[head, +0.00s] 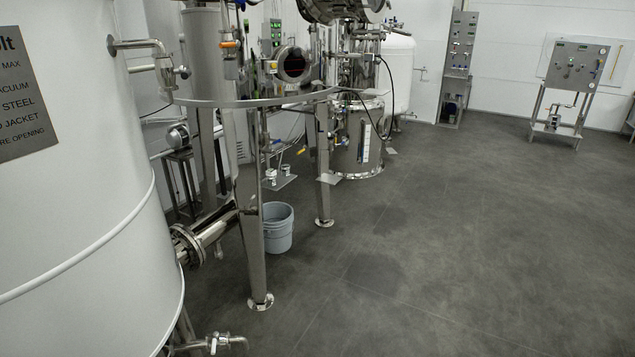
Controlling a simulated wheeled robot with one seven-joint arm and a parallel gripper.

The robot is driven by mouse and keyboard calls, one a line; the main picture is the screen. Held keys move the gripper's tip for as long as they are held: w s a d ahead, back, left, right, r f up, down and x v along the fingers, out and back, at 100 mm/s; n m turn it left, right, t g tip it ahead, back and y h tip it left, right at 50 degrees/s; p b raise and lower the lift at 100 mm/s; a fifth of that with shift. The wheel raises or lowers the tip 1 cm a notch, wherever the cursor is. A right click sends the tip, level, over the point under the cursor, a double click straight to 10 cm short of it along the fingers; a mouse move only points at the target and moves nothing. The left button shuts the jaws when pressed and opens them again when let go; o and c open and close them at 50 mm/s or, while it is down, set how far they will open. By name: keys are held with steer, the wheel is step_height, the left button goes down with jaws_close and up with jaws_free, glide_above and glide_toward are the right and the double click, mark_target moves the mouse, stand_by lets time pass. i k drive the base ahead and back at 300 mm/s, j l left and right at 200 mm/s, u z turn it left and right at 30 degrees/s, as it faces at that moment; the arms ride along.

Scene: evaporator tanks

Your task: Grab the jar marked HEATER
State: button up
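No jar with a readable HEATER mark shows in the head view. Two small whitish containers (271,173) sit low on a flat plate between the steel legs, in the middle left of the view. They are too small to tell whether they are jars or carry any label. My gripper is not in view.
A large white tank (75,220) fills the left side. A steel frame leg (250,235), a grey bucket (278,228) and a flanged pipe (205,238) stand beside it. A steel vessel (358,140) and a panel stand (575,70) are farther back. The floor (460,240) at right is clear.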

mark_target(286, 170)
steer(key=i+l+u, duration=0.15)
steer(key=i, duration=0.25)
steer(key=i+l+u, duration=0.2)
steer(key=i, duration=0.15)
steer(key=i+l+u, duration=0.15)
steer(key=i, duration=0.25)
steer(key=i+u, duration=0.2)
steer(key=i, duration=0.3)
steer(key=i+u, duration=0.15)
steer(key=i, duration=0.4)
steer(key=i+l+u, duration=0.2)
steer(key=i, duration=0.3)
steer(key=i+l+u, duration=0.15)
steer(key=i, duration=0.35)
steer(key=i+l+u, duration=0.2)
steer(key=i, duration=0.25)
